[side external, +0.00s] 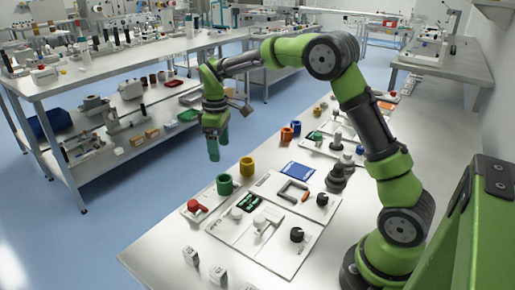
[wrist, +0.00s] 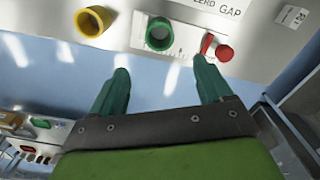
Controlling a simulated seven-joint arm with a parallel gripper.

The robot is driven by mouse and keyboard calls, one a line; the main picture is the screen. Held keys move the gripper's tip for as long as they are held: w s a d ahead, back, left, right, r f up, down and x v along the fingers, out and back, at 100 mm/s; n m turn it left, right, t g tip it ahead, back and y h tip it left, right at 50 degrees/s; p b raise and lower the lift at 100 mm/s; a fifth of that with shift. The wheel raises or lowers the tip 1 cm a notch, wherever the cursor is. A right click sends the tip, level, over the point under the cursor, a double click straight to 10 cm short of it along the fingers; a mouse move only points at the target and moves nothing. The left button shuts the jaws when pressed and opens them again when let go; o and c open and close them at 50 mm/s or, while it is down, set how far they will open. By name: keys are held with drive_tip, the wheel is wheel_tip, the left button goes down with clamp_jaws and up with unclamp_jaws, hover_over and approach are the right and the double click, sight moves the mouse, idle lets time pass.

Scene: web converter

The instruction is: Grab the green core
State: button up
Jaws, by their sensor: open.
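The green core (side external: 224,185) is a short hollow cylinder. It stands on the left part of the table, at the corner of a white panel. In the wrist view the green core (wrist: 160,34) shows as a green ring with its open middle facing the camera. My gripper (side external: 212,150) is open and empty, with its green fingers pointing down, above and beyond the core near the table's far edge. In the wrist view my gripper (wrist: 161,82) has its two fingers wide apart, and the core lies ahead of the gap between them, untouched.
A yellow core (side external: 247,166) stands close beside the green one. A red-handled part (side external: 196,206) sits at its other side. A blue pad (side external: 298,170), orange core (side external: 287,134) and several device panels (side external: 262,238) fill the table.

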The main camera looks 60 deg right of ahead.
sight(223, 178)
wheel_tip(223, 178, down, 12)
drive_tip(key=shift+s+f, duration=0.15)
drive_tip(key=c, duration=1.1)
drive_tip(key=shift+c, duration=0.2)
